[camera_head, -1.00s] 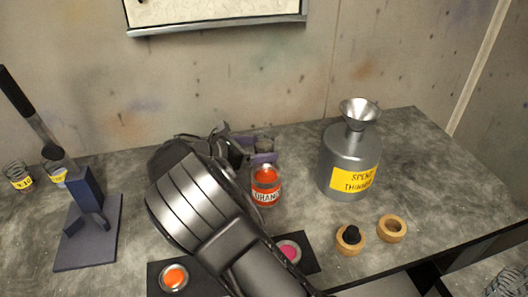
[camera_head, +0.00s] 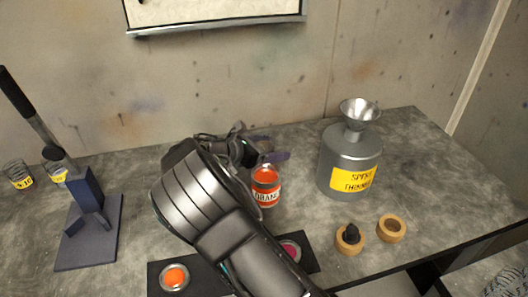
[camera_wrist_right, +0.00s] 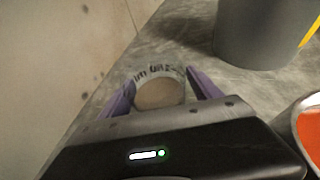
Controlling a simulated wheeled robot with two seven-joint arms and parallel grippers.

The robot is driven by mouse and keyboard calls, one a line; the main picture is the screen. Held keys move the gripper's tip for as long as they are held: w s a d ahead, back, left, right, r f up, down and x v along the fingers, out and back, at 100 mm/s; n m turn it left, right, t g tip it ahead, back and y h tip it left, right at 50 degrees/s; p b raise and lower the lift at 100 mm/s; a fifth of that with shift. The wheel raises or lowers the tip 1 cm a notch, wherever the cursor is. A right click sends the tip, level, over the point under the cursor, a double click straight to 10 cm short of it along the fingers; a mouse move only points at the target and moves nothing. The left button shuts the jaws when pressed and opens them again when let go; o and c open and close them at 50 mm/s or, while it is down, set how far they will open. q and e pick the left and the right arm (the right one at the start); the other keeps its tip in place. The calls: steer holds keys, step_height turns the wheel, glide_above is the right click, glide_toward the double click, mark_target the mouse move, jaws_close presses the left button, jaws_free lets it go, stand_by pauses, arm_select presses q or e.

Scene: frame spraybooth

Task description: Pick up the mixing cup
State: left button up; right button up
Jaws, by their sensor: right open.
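A round cup (camera_wrist_right: 160,92), which looks like the mixing cup, stands between my right gripper's fingers in the right wrist view. It has a pale rim band with dark lettering and a grey-brown inside. My right gripper (camera_wrist_right: 165,84) is open, with one purple finger on each side of the cup; I cannot tell whether they touch it. In the head view my right gripper (camera_head: 262,152) is at the back of the bench, left of the spent thinner can, and the cup is hidden there. My left gripper is not in view.
An orange paint tin (camera_head: 266,188) stands close in front of my right gripper. The grey thinner can (camera_head: 345,150) with a funnel is to the right. A lever stand (camera_head: 85,200) and labelled cups (camera_head: 20,177) are left. Two wooden rings (camera_head: 391,229) lie front right.

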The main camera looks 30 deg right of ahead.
steer(key=shift+c, duration=0.2)
steer(key=c, duration=1.5)
